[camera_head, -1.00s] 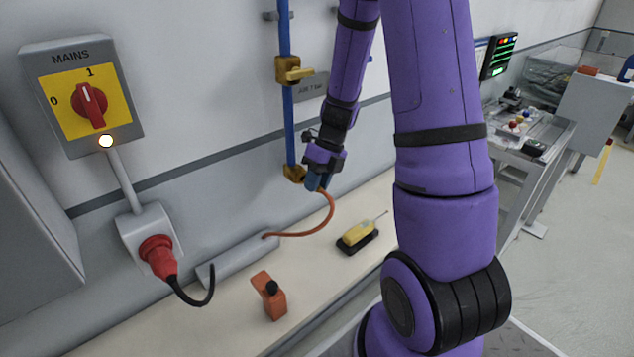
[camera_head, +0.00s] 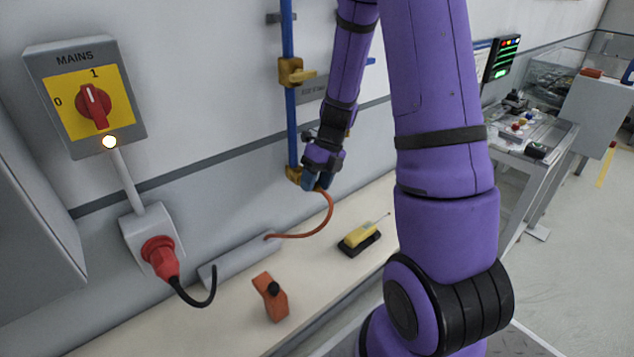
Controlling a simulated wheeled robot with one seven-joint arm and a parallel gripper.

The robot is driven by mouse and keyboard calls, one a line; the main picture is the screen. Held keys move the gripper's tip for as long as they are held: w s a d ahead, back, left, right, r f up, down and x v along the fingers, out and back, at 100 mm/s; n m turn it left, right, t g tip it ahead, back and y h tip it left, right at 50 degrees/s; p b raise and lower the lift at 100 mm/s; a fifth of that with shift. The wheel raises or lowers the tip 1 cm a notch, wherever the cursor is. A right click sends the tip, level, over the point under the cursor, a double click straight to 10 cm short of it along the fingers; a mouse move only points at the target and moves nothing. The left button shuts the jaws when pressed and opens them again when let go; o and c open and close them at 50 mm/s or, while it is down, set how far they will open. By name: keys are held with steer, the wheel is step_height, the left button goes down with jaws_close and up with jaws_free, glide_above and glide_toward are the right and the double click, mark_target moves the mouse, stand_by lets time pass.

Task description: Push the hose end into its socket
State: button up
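The orange hose (camera_head: 329,215) rises from the bench in a curve to my gripper (camera_head: 317,181). My gripper's dark blue fingers are closed around the hose end, which they mostly hide. The brass socket fitting (camera_head: 294,176) sits at the lower end of the blue wall pipe (camera_head: 291,125). My gripper is just to the right of this fitting, very close to it. Whether the hose end touches or enters the socket cannot be told.
A brass valve with a lever (camera_head: 290,72) is higher on the pipe. A mains switch (camera_head: 85,98) and red plug (camera_head: 159,257) are left.

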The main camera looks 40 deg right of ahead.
steer(key=shift+r, duration=0.1)
steer(key=v, duration=1)
steer(key=shift+r, duration=0.3)
steer(key=shift+s+d, duration=0.1)
steer(key=shift+d, duration=0.05)
